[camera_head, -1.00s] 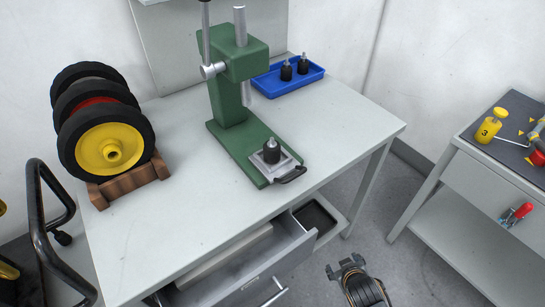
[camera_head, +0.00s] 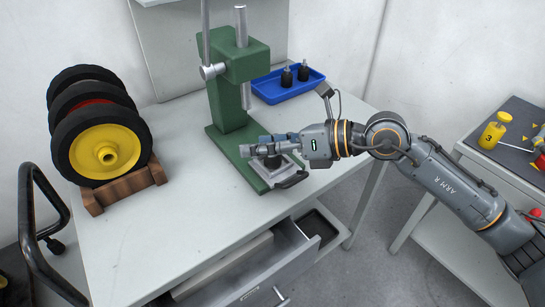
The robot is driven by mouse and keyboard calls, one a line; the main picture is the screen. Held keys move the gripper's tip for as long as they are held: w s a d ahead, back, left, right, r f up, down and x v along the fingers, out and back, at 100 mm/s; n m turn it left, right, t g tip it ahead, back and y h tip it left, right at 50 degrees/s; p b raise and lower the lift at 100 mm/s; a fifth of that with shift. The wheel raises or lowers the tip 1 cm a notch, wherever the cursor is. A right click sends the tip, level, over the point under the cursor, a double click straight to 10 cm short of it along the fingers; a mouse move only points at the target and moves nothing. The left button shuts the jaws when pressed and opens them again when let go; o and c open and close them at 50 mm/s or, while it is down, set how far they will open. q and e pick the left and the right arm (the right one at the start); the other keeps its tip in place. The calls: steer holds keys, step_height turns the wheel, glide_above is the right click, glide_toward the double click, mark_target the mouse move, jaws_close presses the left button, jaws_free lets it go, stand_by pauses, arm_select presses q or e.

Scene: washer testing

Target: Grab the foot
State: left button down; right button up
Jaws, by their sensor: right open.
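A black foot (camera_head: 272,161) stands on the small metal plate at the base of the green arbor press (camera_head: 240,65). My right gripper (camera_head: 262,147) reaches in from the right, level, with its fingers at this foot. The fingers are open and hide the foot's upper part. I cannot tell whether they touch it. Two more black feet with thin metal studs, one of them here (camera_head: 287,77), stand upright in the blue tray (camera_head: 262,97) behind the press. My left gripper is not in view.
Wheels with a yellow hub (camera_head: 106,153) stand in a wooden rack (camera_head: 113,191) on the left of the grey table (camera_head: 190,225). A drawer (camera_head: 262,265) is open below the front edge. A side cart with a yellow weight (camera_head: 491,133) is at right.

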mark_target(273, 156)
steer(key=w+d+f+n+t+h, duration=0.1)
steer(key=w+d+f+t+h, duration=0.15)
steer(key=w+d+h, duration=0.4)
steer(key=shift+g, duration=0.25)
steer(key=f, duration=0.2)
steer(key=w+f+b, duration=0.1)
steer(key=f, duration=0.1)
steer(key=w+a+f+b, duration=0.1)
steer(key=f, duration=0.1)
steer(key=shift+w+f, duration=0.1)
steer(key=shift+w, duration=0.05)
steer(key=shift+b+x, duration=0.55)
steer(key=shift+x, duration=2.5)
steer(key=shift+c, duration=0.2)
steer(key=c, duration=1.3)
steer(key=shift+r, duration=0.2)
